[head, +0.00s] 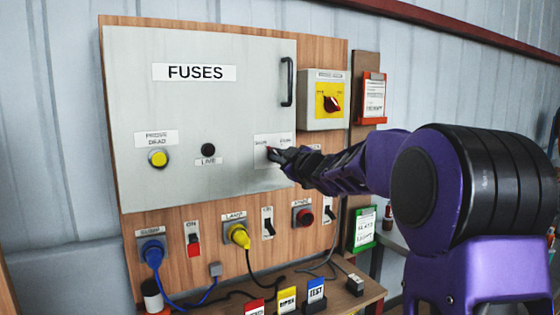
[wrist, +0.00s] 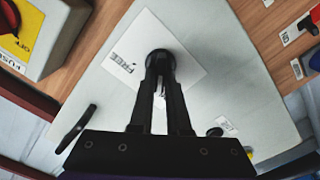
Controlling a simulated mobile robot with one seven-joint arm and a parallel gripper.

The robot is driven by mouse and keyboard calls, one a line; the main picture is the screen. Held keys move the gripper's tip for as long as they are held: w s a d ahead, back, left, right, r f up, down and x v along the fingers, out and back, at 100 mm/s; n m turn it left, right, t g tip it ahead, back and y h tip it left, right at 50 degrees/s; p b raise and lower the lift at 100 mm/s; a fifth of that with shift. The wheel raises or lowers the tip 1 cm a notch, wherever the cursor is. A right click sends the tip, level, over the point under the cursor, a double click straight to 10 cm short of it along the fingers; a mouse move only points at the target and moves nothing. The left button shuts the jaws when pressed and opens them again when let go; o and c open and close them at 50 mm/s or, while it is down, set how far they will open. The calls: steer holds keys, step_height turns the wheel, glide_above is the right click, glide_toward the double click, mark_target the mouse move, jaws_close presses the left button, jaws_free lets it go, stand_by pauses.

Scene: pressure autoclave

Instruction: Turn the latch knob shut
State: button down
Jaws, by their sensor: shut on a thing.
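The latch knob (wrist: 160,57) is a dark round knob on a white label plate (head: 262,143) at the right side of the grey FUSES door (head: 220,110). In the wrist view the plate (wrist: 150,22) shows the word FREE to the left of the knob. My gripper (head: 276,156) reaches in from the right and covers most of the knob in the head view. In the wrist view my gripper (wrist: 161,85) is shut on the knob, with a finger on each side. The door lies flush with its panel. The knob's pointer and the plate's other word are hidden.
A black door handle (head: 287,81) stands out above the knob. A yellow switch box with a red rotary knob (head: 332,102) is at the right. Below are sockets, switches, a yellow plug (head: 239,236) and a blue plug (head: 152,254) with hanging cables.

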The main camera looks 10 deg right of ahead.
steer(key=shift+n, duration=0.5)
steer(key=c, duration=0.9)
jaws_free()
steer(key=shift+s, duration=0.15)
steer(key=v, duration=1.1)
steer(key=shift+s+d, duration=0.1)
steer(key=shift+s, duration=0.25)
